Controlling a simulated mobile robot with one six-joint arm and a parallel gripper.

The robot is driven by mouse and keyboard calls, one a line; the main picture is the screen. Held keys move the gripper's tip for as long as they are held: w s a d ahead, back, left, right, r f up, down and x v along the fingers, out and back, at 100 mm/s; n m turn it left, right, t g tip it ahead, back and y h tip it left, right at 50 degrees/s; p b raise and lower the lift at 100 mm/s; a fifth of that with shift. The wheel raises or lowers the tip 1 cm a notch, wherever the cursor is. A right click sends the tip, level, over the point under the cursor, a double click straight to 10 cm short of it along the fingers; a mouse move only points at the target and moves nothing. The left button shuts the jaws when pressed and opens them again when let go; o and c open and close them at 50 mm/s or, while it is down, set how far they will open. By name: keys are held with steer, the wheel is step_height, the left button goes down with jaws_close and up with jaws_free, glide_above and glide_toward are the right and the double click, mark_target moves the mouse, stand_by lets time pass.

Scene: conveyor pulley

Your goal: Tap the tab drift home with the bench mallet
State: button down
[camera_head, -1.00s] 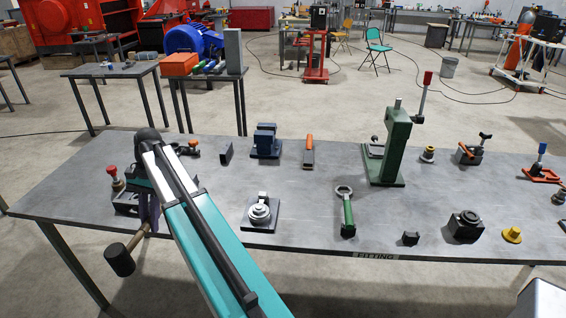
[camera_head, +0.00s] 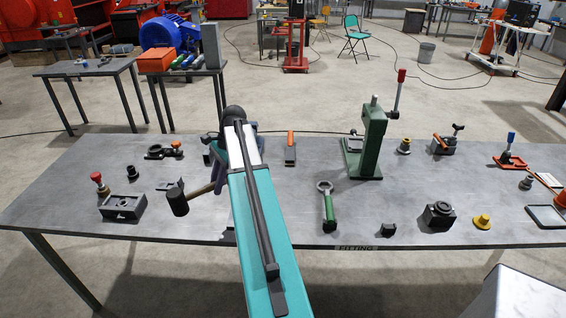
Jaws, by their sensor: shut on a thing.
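The bench mallet has a dark cylindrical head (camera_head: 177,201) and a wooden handle (camera_head: 203,189). My gripper (camera_head: 218,178) is shut on the handle, and my arm hides most of the jaws. The mallet is tilted, its head at the lower left of my gripper, over the left half of the fitting bench (camera_head: 75,217). Whether the head touches anything below cannot be told. I cannot make out the tab drift. The plate with a silver round part seen earlier is now behind my arm, with only a small edge possibly showing.
A dark block fixture (camera_head: 122,207) and a red-knobbed part (camera_head: 97,180) stand left of the mallet. A green-handled ring wrench (camera_head: 327,205) lies right of my arm. A green press (camera_head: 366,145) stands tall behind it. Several small parts lie farther right.

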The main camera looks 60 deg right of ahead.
steer(key=s+d+r+m+t+p, duration=0.1)
steer(key=s+d+m+p, duration=0.1)
steer(key=s+d, duration=0.6)
steer(key=s+d+r+m+t+h+p, duration=0.1)
steer(key=s+d+r+m+p, duration=0.1)
steer(key=s+d+m, duration=0.3)
steer(key=s+d, duration=0.2)
steer(key=d, duration=0.2)
steer(key=shift+s+d+p, duration=0.35)
steer(key=shift+d, duration=0.05)
steer(key=shift+r+t, duration=0.1)
steer(key=shift+t, duration=0.2)
steer(key=shift+f+b, duration=1.2)
steer(key=shift+f, duration=2.3)
step_height(320, 180, up, 5)
steer(key=shift+r+p, duration=0.1)
steer(key=shift+p, duration=1.1)
steer(key=shift+w, duration=0.1)
